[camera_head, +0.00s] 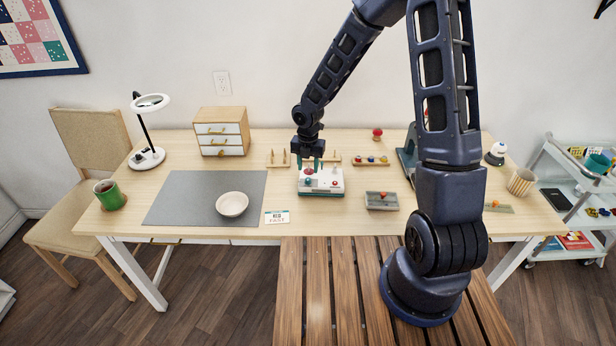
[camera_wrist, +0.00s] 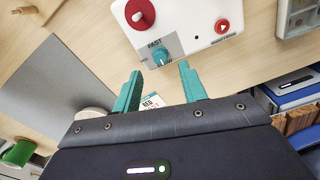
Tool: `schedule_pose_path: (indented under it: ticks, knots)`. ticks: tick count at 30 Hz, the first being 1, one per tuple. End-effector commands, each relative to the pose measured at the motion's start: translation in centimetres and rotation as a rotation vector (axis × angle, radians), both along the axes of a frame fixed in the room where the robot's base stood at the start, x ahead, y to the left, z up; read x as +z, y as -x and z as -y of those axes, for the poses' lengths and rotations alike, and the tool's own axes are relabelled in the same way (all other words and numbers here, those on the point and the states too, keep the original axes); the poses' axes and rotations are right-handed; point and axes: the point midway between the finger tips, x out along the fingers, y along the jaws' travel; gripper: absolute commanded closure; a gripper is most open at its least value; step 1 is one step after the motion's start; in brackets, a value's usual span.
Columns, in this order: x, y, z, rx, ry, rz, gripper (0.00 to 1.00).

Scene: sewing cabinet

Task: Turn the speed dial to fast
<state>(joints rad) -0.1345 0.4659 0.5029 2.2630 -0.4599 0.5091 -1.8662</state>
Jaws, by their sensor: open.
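The white control box with a teal base (camera_head: 334,189) stands on the table below my gripper (camera_head: 309,166). In the wrist view its white top (camera_wrist: 190,12) carries a teal dial (camera_wrist: 161,56) on a grey plate marked "FAST". Which way the dial points is too small to tell. A red knob (camera_wrist: 140,14) and a red round button (camera_wrist: 222,27) sit on the same top. My gripper (camera_wrist: 160,74) is open, its teal fingertips apart near the dial, one towards each side; contact cannot be told. A card (camera_head: 277,217) reading "RED FAST" lies in front of the box.
A grey mat (camera_head: 185,200) with a white bowl (camera_head: 232,204) lies left of the box. A grey tray (camera_head: 381,201) is to its right. Wooden holders (camera_head: 278,159) and (camera_head: 370,160) stand behind it. A drawer unit (camera_head: 223,131) stands at the back left.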

Motion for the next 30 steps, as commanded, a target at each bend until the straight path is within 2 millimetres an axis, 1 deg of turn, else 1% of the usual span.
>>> schedule_pose_path:
  ticks: [1, 3, 6, 10, 15, 23, 24, 26, 27, 30]
  knots:
    - [-0.9, 0.1, -0.1, 0.003, 0.000, -0.002, 0.58]
    - [-1.9, 0.1, -0.1, 0.002, 0.001, -0.002, 0.58]
    - [-3.2, 0.1, 0.0, 0.002, 0.002, -0.002, 0.58]
    - [-4.4, 0.0, 0.0, 0.000, 0.001, -0.001, 0.58]
    - [-5.1, 0.0, 0.0, -0.001, 0.000, 0.000, 0.58]
    - [-5.2, 0.0, 0.0, -0.001, 0.000, 0.001, 0.58]
    - [-5.2, 0.0, 0.0, -0.001, 0.000, 0.001, 0.62]
    - [-5.2, 0.0, 0.0, -0.001, 0.000, 0.001, 0.74]
    - [-5.2, 0.0, 0.0, -0.001, 0.000, 0.001, 0.81]
    - [-5.2, 0.0, 0.0, -0.001, 0.000, 0.001, 1.00]
